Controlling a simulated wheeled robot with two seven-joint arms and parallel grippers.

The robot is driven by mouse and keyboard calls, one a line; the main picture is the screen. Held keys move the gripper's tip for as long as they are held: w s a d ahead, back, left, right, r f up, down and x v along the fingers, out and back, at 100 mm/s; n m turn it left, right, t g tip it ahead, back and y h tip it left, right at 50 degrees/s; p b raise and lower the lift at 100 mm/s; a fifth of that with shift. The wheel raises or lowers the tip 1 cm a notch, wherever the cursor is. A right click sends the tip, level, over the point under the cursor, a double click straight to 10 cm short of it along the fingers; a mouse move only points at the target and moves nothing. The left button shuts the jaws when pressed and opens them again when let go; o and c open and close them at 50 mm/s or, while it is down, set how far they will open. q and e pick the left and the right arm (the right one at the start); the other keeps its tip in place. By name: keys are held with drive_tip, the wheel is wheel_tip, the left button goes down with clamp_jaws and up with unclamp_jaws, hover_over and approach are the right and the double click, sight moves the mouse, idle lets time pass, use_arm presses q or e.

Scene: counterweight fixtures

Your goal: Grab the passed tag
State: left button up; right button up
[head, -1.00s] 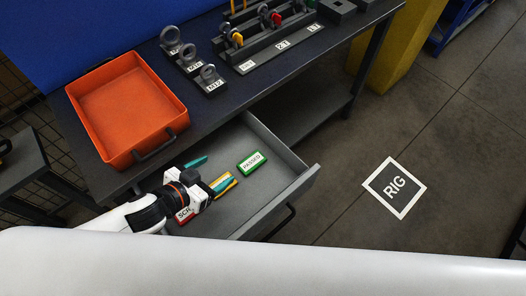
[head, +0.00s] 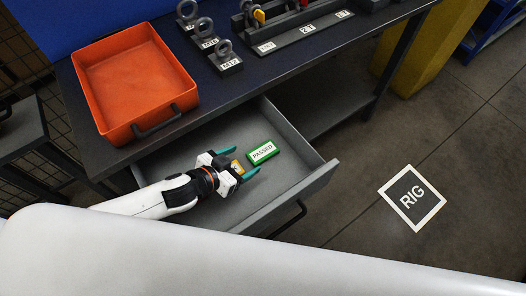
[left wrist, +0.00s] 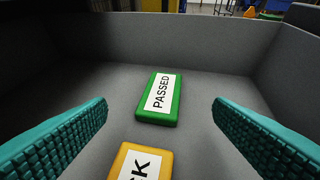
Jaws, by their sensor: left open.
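The passed tag (head: 263,152) is a green block with a white label reading PASSED. It lies flat in the open grey drawer (head: 318,181). In the left wrist view the passed tag (left wrist: 159,98) lies ahead, between the lines of my two teal fingers and apart from both. My left gripper (head: 240,162) is open and low inside the drawer, just left of the tag. A yellow tag (left wrist: 142,162) with a white label, partly cut off, lies nearer to me between the fingers; it shows in the head view (head: 237,167) too. My right gripper is not in view.
An orange tray (head: 130,85) with a dark handle stands on the dark bench above the drawer. Ring-topped weights (head: 225,58) and a slotted rack (head: 300,35) stand behind. The drawer walls surround my gripper. A RIG floor mark (head: 411,198) lies to the right.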

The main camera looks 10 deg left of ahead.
sight(260, 152)
use_arm(q)
drive_tip(key=shift+f+x, duration=0.25)
drive_tip(key=shift+x, duration=3.3)
drive_tip(key=shift+s+a, duration=0.1)
drive_tip(key=shift+s, duration=0.05)
drive_tip(key=c, duration=1.2)
